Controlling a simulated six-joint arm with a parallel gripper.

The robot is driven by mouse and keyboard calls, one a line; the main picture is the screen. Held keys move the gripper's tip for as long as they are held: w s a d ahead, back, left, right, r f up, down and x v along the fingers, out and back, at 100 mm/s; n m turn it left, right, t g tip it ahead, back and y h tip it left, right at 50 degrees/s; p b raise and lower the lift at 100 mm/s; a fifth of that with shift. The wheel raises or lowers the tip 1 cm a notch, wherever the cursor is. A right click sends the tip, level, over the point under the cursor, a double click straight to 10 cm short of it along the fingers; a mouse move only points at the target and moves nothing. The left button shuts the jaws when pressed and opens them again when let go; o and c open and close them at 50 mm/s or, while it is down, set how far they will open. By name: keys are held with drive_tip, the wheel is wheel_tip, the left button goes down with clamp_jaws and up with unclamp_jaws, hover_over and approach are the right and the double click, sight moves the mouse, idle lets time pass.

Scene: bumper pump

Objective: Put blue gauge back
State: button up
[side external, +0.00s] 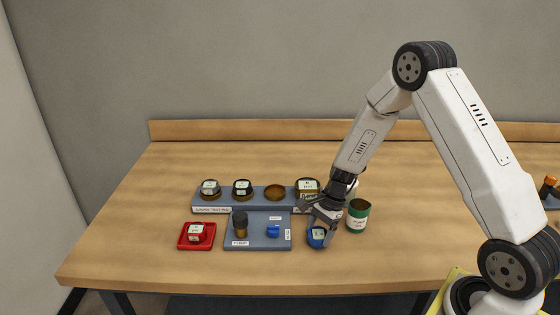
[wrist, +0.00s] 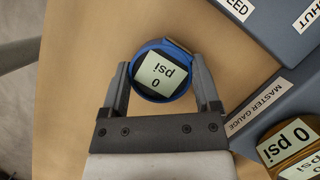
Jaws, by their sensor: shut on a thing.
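The blue gauge (side external: 317,238) is at the front of the table, right of the grey pump plate. In the wrist view the blue gauge (wrist: 163,72) has a round blue rim and a pale display reading 0 psi. My gripper (side external: 322,222) is shut on it, with one finger on each side of the rim in the wrist view (wrist: 160,80). I cannot tell whether the gauge touches the table. The long grey gauge rack (side external: 258,202) stands behind, with two dark-rimmed gauges (side external: 210,188) (side external: 242,188), a bare brown round seat (side external: 275,192) and the master gauge (side external: 307,187).
The grey pump plate (side external: 262,243) carries a dark-topped brass knob (side external: 240,224) and a blue knob (side external: 273,231). A red tray (side external: 183,243) holds a red, white-faced piece (side external: 196,232). The table's left side is clear.

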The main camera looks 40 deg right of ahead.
drive_tip(key=shift+f, duration=0.15)
drive_tip(key=o, duration=1.3)
drive_tip(key=shift+o, duration=0.2)
drive_tip(key=v, duration=1.2)
